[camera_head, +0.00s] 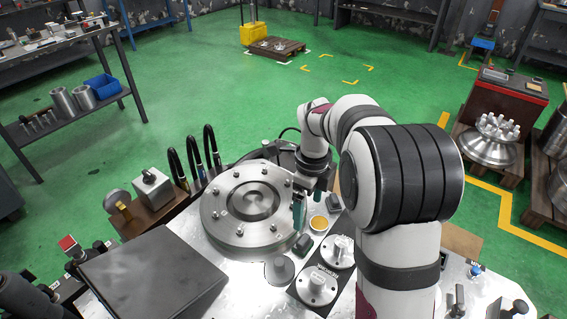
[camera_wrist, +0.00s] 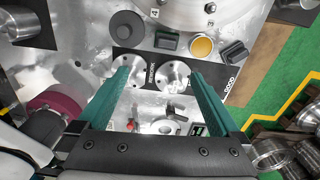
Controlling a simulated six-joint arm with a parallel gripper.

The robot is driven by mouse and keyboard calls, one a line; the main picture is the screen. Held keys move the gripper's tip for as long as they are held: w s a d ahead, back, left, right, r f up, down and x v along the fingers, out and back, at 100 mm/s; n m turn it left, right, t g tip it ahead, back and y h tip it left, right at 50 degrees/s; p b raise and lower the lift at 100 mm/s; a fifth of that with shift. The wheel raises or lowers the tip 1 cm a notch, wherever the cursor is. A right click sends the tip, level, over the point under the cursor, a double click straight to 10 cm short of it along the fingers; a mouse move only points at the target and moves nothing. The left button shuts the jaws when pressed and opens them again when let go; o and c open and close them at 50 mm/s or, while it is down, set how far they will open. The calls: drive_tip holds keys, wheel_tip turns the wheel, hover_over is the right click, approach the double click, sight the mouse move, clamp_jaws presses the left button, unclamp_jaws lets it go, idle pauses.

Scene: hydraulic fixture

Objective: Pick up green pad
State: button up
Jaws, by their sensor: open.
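My gripper (camera_wrist: 160,76) is open and empty, its two teal fingers spread wide. In the head view, my gripper (camera_head: 309,200) hangs above the plate, beside the round steel flange (camera_head: 245,207). I cannot single out a clearly green pad. Two small dark grey-green blocks are the nearest match. One block (camera_head: 303,244) lies near the flange, and it shows in the wrist view (camera_wrist: 166,41) beyond the fingertips. The other block (camera_head: 333,202) lies past a yellow-filled cup (camera_head: 319,222), and it shows in the wrist view (camera_wrist: 222,23). Neither block is between the fingers.
A black labelled plate with two metal fittings (camera_head: 318,287) lies near the blocks, and the fittings show between the fingers in the wrist view (camera_wrist: 175,76). A grey disc (camera_head: 279,270) is beside it. Hoses (camera_head: 193,160) and a dark box (camera_head: 150,281) stand at the left.

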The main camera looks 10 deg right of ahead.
sight(303, 239)
drive_tip(key=shift+m, duration=0.4)
drive_tip(key=f, duration=0.5)
drive_tip(key=w+f, duration=0.1)
drive_tip(key=f, duration=1)
drive_tip(key=shift+w+f, duration=0.25)
drive_tip(key=shift+w, duration=0.1)
drive_tip(key=c, duration=1.4)
drive_tip(key=shift+r, duration=0.1)
drive_tip(key=r, duration=0.4)
drive_tip(key=shift+s+d+r, duration=0.1)
drive_tip(key=shift+d+r, duration=0.15)
drive_tip(key=s+d+r, duration=0.6)
drive_tip(key=d, duration=0.3)
drive_tip(key=shift+s+r, duration=0.25)
drive_tip(key=shift+s, duration=0.05)
drive_tip(key=o, duration=0.8)
drive_tip(key=shift+d, duration=0.1)
drive_tip(key=shift+c, duration=0.2)
drive_tip(key=c, duration=0.8)
